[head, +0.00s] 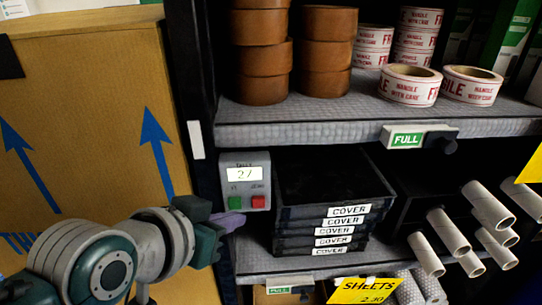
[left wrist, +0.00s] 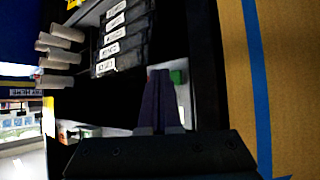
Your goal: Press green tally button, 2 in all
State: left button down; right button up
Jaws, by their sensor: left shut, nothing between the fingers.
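The grey tally box (head: 247,168) is fixed at the left end of the shelf, with a lit display whose reading I cannot make out surely. Its green button (head: 235,203) is at lower left, beside a red button (head: 258,202). My left gripper (head: 232,220) is shut and empty, its purple fingers just below the green button in the head view. In the left wrist view the shut fingers (left wrist: 160,95) point toward the box, and the green button (left wrist: 178,77) shows just right of their tips. I cannot tell whether they touch it. My right gripper is out of view.
Black trays labelled COVER (head: 335,225) are stacked right of the box. Cardboard tubes (head: 488,208) stick out farther right. Tape rolls (head: 262,55) stand on the upper shelf (head: 330,130). A large carton (head: 90,100) with blue arrows is at the left.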

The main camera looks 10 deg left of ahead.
pick_arm(q)
jog(key=s+p, duration=0.1)
jog(key=s, duration=0.1)
jog(key=s+d+p, duration=0.1)
jog(key=s+p, duration=0.1)
jog(key=shift+s+d, duration=0.2)
jog(key=shift+s, duration=0.2)
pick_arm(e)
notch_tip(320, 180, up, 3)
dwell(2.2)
